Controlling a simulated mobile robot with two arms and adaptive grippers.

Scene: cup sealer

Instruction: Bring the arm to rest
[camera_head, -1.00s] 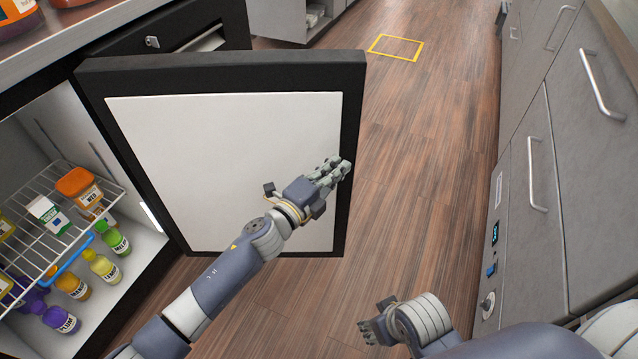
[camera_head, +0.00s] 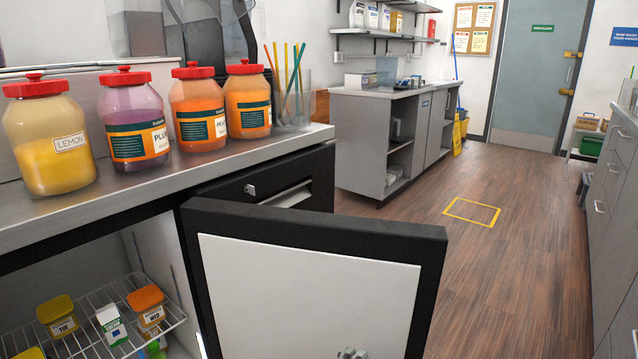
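Only the tip of my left gripper (camera_head: 350,353) shows, at the bottom edge of the head view, in front of the white inner panel of the open fridge door (camera_head: 310,290). Whether it touches the panel cannot be told, and its fingers are too cut off to show if they are open or shut. The rest of the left arm is out of view. My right gripper and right arm are out of view.
The door stands open. Inside, a wire shelf (camera_head: 92,343) holds small containers and a carton (camera_head: 112,325). Several jars, including the lemon jar (camera_head: 48,140), and a straw holder (camera_head: 292,108) stand on the counter. The floor (camera_head: 510,255) at right is clear.

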